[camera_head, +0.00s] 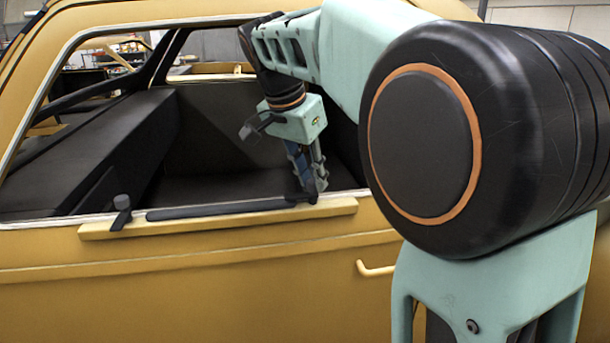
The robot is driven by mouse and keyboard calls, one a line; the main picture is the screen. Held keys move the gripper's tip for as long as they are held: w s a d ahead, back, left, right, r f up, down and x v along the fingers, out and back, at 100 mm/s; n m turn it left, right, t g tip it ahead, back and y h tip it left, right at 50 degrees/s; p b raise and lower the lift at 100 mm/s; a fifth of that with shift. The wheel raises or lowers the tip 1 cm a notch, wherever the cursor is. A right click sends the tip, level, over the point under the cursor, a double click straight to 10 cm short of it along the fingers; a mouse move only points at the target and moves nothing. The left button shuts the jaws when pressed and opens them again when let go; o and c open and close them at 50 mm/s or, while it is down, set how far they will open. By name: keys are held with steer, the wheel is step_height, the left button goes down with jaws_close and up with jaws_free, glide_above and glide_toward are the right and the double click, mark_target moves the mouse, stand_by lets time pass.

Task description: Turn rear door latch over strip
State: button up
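A yellow car door with an open window fills the view. A yellow ledge (220,222) runs along its sill. A long dark strip (230,209) lies along the ledge. A small dark latch (122,210) stands at the strip's left end, its head raised above the ledge and apart from the strip. My gripper (312,194) points down at the strip's right end. A small dark piece there, perhaps a second latch, is at its fingertips and mostly hidden. I cannot tell whether the fingers touch it or how far apart they are.
My arm covers the right side of the view. A door handle (376,269) sticks out below the ledge on the right. The window frame (55,85) surrounds the opening, with a dark seat (90,150) inside. Space above the ledge's left half is free.

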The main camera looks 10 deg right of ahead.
steer(key=o, duration=0.4)
steer(key=v, duration=1.2)
steer(key=shift+s, duration=0.1)
